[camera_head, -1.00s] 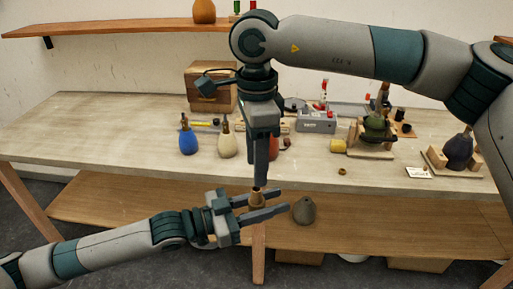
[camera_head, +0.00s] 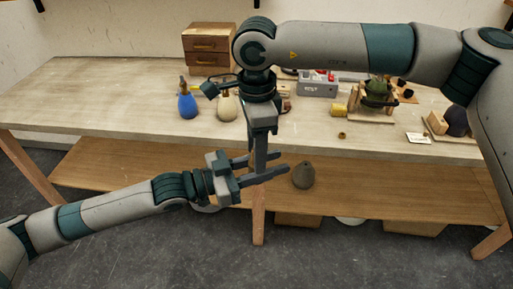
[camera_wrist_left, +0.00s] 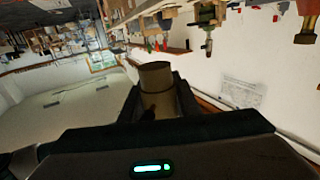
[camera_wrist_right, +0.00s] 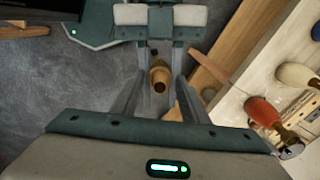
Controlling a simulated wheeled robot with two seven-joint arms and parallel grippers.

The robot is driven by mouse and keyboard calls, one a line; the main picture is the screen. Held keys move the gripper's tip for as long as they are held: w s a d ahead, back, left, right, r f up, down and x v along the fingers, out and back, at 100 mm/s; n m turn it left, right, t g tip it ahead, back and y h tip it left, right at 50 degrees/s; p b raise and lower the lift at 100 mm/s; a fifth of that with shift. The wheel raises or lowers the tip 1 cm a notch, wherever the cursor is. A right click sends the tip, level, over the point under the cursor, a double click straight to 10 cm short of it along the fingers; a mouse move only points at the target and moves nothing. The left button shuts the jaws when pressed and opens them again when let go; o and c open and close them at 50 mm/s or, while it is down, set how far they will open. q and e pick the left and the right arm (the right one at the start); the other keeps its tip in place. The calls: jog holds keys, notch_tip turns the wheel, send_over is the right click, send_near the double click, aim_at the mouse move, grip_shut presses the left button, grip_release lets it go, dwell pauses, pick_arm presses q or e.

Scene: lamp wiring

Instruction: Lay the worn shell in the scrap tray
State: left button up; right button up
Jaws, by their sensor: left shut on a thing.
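The shell, a small brass-brown cylinder (camera_wrist_left: 157,88), sits between the fingers of my left gripper, which is shut on it. It also shows in the right wrist view (camera_wrist_right: 160,77), between the fingers of both grippers. In the head view it is hidden. My left gripper (camera_head: 268,168) is in front of the table edge, over the lower shelf. My right gripper (camera_wrist_right: 160,90) points down over the shell from above, its fingers standing apart on either side; I see no clear contact. I cannot make out a scrap tray for certain.
On the table (camera_head: 90,95) stand a blue lamp body (camera_head: 187,104), a cream one (camera_head: 227,107), a drawer box (camera_head: 207,48), a grey labelled box (camera_head: 318,84), a green piece in a wooden cradle (camera_head: 376,95) and a small brass ring (camera_head: 342,135). A dark bell-shaped body (camera_head: 303,174) is below the table edge.

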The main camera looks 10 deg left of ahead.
grip_shut()
pick_arm(q)
jog(key=o, duration=1.2)
jog(key=shift+o, duration=0.2)
jog(key=v, duration=1.2)
